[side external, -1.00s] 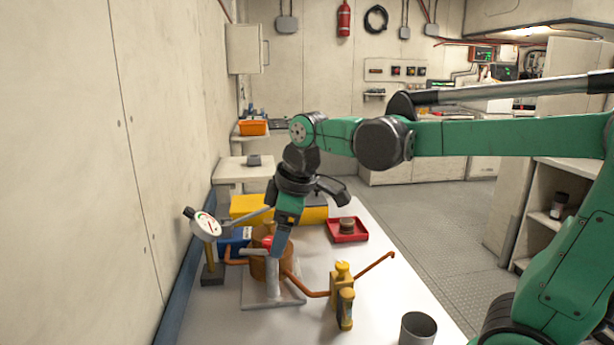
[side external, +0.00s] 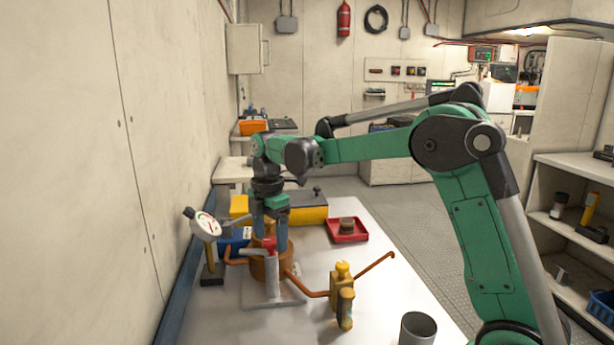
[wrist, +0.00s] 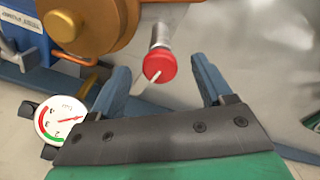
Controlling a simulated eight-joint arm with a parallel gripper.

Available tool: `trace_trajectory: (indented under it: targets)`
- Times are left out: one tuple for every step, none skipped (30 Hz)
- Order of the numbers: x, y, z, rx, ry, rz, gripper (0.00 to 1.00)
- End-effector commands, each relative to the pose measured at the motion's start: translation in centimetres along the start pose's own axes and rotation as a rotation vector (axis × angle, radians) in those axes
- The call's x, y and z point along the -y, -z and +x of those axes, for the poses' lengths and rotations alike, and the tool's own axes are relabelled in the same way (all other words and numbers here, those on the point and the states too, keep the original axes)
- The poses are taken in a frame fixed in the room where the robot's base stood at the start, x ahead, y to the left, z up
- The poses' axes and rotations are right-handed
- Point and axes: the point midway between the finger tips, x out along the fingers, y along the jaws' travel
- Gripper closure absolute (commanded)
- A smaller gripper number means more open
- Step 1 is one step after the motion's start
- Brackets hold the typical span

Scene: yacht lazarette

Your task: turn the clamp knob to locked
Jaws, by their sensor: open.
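The red clamp knob (wrist: 160,68) sits on the end of a grey metal post and carries a white pointer line, slanting to the lower left in the wrist view. The knob also shows in the side view (side external: 269,243) on its grey stand (side external: 272,275). My gripper (side external: 270,240) is open and points down over the knob. In the wrist view its two blue fingers (wrist: 159,72) stand on either side of the knob, with a visible gap on each side. No locked mark can be made out.
A round dial gauge (side external: 206,226) stands close on the left. A copper-brown cylinder (side external: 258,268) is right by the stand, with copper pipes and a yellow valve (side external: 343,292) to the right.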

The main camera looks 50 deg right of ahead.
Motion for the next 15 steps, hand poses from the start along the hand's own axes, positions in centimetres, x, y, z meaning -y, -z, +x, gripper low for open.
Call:
trace_trajectory:
  targets:
    - [0.00,0.01,0.30,0.000,0.000,0.000,0.27]
    - [0.00,0.01,0.41,0.000,0.000,0.000,0.27]
    - [0.01,0.01,0.52,0.000,-0.001,0.000,0.27]
    - [0.02,0.02,0.55,0.000,-0.001,0.000,0.27]
    - [0.02,0.02,0.57,0.000,-0.001,0.000,0.27]
    - [0.02,0.02,0.57,0.000,-0.001,0.001,0.27]
    - [0.02,0.02,0.56,0.000,-0.001,0.001,0.27]
    - [0.02,0.02,0.55,0.000,-0.001,0.001,0.27]
    - [0.02,0.02,0.55,0.000,-0.001,0.001,0.27]
    - [0.02,0.02,0.54,0.000,-0.001,0.001,0.30]
    - [0.02,0.02,0.54,0.000,-0.001,0.001,0.39]
    - [0.02,0.02,0.54,0.000,-0.001,0.001,0.50]
    - [0.02,0.02,0.53,0.000,-0.001,0.001,0.58]
    - [0.02,0.02,0.53,0.000,-0.001,0.001,0.67]
    - [0.02,0.02,0.53,0.000,-0.001,0.001,0.78]
